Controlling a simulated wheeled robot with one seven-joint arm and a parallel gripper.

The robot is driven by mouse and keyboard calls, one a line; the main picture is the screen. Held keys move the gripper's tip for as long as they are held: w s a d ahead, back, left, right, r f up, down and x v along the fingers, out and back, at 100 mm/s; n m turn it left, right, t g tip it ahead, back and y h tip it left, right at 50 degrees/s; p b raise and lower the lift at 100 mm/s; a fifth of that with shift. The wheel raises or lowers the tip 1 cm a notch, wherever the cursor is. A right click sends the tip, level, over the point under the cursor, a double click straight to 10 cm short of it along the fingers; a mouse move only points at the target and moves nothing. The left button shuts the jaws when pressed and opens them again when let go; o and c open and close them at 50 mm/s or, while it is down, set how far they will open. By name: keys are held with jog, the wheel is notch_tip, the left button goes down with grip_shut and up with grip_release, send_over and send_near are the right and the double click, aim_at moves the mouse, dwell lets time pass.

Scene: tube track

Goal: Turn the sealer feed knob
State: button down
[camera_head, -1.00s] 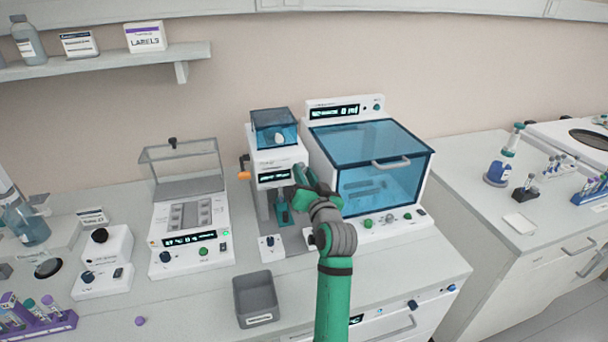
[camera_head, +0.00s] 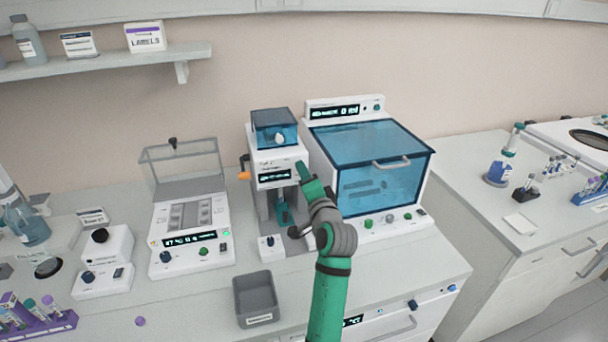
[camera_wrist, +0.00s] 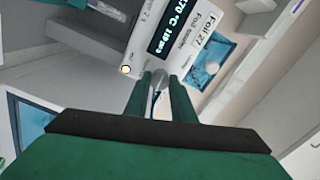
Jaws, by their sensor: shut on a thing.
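The foil sealer (camera_head: 273,163) is the white machine left of the large blue-lidded unit, with a lit display and a blue clear box on top. In the wrist view its label and display panel (camera_wrist: 185,35) appear tilted. My gripper (camera_wrist: 163,78) is at the upper right of the sealer's front, below the display panel in the wrist view. Its two green fingers are shut on a small pale grey piece, which looks like the feed knob (camera_wrist: 160,82). The fingers cover most of it. In the head view my gripper (camera_head: 301,168) hides the knob.
The large blue-lidded unit (camera_head: 421,193) stands close on the right. A grey bin (camera_head: 241,308) stands in front, and a balance-like device (camera_head: 165,239) is to the left.

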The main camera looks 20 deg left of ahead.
jog(key=shift+m, duration=0.4)
jog(key=c, duration=1.5)
grip_release()
jog(key=v, duration=1.1)
jog(key=shift+w, duration=0.1)
